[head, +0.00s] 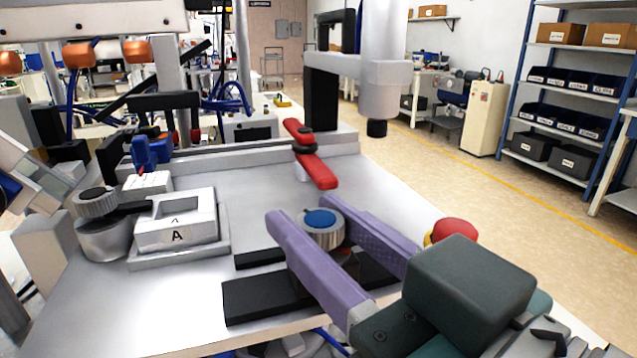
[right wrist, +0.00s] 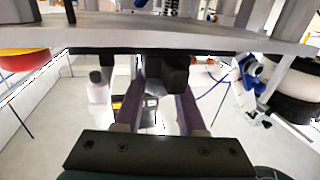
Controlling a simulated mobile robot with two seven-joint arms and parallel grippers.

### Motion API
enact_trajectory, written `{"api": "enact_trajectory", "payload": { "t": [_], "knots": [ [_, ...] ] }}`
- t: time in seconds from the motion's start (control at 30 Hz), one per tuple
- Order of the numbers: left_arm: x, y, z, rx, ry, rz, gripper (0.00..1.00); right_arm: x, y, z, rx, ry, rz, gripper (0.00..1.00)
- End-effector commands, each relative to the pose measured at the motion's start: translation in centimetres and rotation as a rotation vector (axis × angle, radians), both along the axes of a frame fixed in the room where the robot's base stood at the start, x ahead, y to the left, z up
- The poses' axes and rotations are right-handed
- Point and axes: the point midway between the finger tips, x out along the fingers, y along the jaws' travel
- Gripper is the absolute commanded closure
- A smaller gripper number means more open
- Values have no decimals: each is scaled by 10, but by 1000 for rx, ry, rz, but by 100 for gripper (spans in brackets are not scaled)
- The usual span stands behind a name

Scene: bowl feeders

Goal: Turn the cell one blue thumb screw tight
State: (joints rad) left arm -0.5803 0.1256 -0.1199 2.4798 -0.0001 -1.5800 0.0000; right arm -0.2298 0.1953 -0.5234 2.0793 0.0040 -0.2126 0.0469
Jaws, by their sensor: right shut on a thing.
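The blue-topped thumb screw (head: 322,219) has a ribbed silver body and stands upright at the front of the grey plate, beside dark blocks. My right gripper (head: 303,214) has its two purple fingers on either side of it, shut on it. The fingers hide the screw's lower part. In the right wrist view the fingers (right wrist: 160,95) reach toward a dark block (right wrist: 168,74) under the table edge, and the blue top does not show. I cannot make out my left gripper in either view.
A white tray marked A (head: 178,222) and a silver knob (head: 98,204) stand to the left. A red lever (head: 311,155) lies behind the screw. A red button (head: 454,232) is close to the right gripper. The plate between tray and lever is clear.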

Motion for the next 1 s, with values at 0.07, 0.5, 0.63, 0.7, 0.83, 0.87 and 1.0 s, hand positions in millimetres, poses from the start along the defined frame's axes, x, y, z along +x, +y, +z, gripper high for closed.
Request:
{"api": "enact_trajectory", "payload": {
  "t": [0.07,0.5,0.63,0.7,0.83,0.87,1.0],
  "knots": [
    [0,0,3,0,0,0,50,0,0,2,4,-2,-15,100],
    [0,-1,2,-3,-1,1,50,0,0,1,1,-3,-18,47],
    [0,-2,2,-6,0,4,50,0,0,1,0,-2,-18,33],
    [0,-2,2,-8,-1,6,50,0,0,1,0,-2,-18,31],
    [0,-3,2,-11,0,7,50,0,0,0,0,-1,-18,31],
    [0,-3,2,-11,0,7,50,0,0,0,0,-1,-18,31],
    [0,-3,2,-11,0,7,50,-7,-4,-1,-2,1,-19,31]
  ]
}}
